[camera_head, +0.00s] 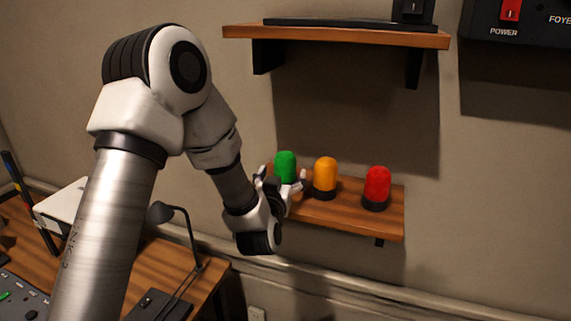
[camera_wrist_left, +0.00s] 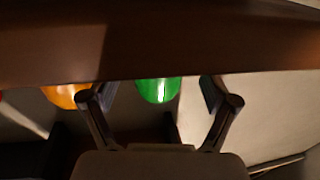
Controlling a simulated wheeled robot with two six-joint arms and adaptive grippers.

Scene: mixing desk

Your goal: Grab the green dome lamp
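The green dome lamp (camera_head: 285,165) stands upright at the left end of the small lower wooden shelf (camera_head: 340,217). My left gripper (camera_head: 282,181) is at the lamp, with one finger to each side of it, and hides its base in the head view. In the left wrist view, the green dome (camera_wrist_left: 158,90) shows between the spread fingers of the gripper (camera_wrist_left: 159,92), with a gap on both sides. A brown wooden board (camera_wrist_left: 150,45) hides part of the lamp there. My right gripper is not in view.
An orange dome lamp (camera_head: 325,176) stands just right of the green one, and a red dome lamp (camera_head: 377,185) farther right. An upper wooden shelf (camera_head: 340,36) juts out above. A desk lamp (camera_head: 185,225) stands on the desk at lower left.

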